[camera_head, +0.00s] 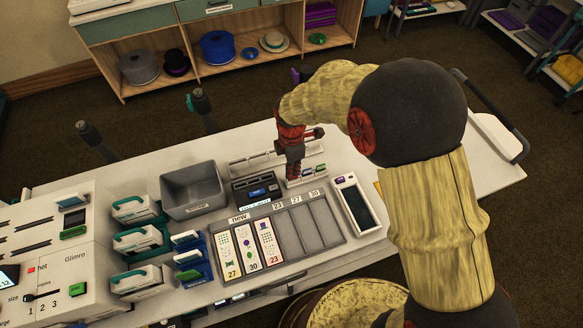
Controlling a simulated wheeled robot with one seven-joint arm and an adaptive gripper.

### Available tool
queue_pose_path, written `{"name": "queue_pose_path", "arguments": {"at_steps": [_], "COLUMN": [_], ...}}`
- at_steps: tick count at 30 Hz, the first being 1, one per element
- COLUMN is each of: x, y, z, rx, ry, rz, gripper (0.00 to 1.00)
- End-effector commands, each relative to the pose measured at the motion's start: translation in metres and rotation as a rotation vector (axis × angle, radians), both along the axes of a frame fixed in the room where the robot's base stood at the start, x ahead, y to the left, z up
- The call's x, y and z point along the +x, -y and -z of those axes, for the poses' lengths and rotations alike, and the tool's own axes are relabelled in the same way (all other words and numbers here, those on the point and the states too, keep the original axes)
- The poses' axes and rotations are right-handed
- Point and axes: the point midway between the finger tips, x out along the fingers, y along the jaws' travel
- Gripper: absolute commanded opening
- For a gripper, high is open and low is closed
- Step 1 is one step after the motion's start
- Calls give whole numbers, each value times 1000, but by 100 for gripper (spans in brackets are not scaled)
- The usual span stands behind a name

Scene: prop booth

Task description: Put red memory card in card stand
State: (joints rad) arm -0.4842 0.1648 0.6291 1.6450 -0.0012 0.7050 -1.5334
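My gripper (293,176), red and dark, points down over the back middle of the table. Its fingertips are small here, so I cannot tell whether they are open or shut, or whether they hold anything. A small white stand-like holder with green marks (314,171) is right by the fingertips, partly hidden by them; I cannot tell whether it is the card stand. A dark slotted unit with a blue piece (260,191) is just left of the gripper. I cannot make out a red memory card in this view.
A grey tray of printed cards (333,238) lies in front, with a white handheld device (356,204) to its right. A grey bin (193,191) and several green-handled white units (136,208) stand left, beside a white machine (60,255). The table's right end is mostly clear.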

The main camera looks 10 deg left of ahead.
Motion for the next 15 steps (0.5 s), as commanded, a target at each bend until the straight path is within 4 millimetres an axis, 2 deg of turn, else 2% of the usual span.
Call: {"name": "queue_pose_path", "arguments": {"at_steps": [15], "x": [0], "y": [0], "z": [17], "rx": [0], "ry": [1], "rz": [0], "gripper": [0]}}
